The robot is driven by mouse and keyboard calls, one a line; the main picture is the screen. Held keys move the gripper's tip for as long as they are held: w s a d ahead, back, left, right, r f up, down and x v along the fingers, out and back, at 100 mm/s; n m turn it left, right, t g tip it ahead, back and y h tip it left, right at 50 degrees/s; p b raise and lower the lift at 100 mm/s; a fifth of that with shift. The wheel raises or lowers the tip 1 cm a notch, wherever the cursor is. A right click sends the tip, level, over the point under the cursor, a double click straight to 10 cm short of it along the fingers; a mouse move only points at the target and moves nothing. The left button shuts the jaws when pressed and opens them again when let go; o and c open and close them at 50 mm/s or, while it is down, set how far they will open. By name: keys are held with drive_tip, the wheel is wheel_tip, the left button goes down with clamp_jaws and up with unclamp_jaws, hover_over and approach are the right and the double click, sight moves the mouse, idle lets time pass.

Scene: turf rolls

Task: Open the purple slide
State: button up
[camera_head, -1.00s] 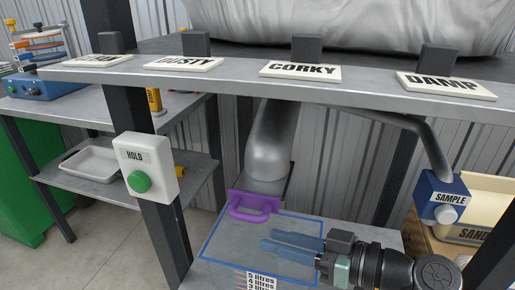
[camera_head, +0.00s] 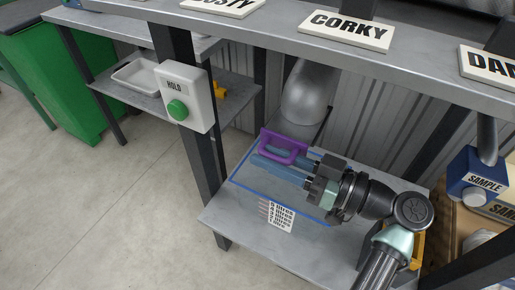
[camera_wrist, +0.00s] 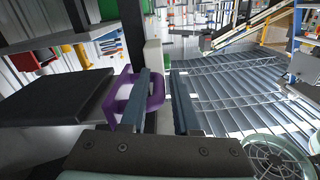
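The purple slide (camera_head: 284,143) has a loop handle and sits below the grey spout, at the back edge of the lower grey shelf. It also shows in the wrist view (camera_wrist: 124,86), left of centre. My gripper (camera_head: 256,157) is open, with its two long blue fingers apart and level at the handle. In the wrist view my gripper (camera_wrist: 161,73) has its left finger overlapping the purple loop, seemingly passing through it. The right finger is clear on the other side. I cannot tell whether either finger touches the handle.
The grey spout (camera_head: 308,95) comes down behind the slide. The lower shelf (camera_head: 245,218) carries a blue outline and a litres label (camera_head: 280,216). A HOLD box with a green button (camera_head: 177,109) is on the left post. A blue SAMPLE box (camera_head: 477,178) is at right.

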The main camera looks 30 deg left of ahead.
drive_tip(key=shift+w+a, duration=0.1)
drive_tip(key=shift+a, duration=1.25)
clamp_jaws()
idle(0.4)
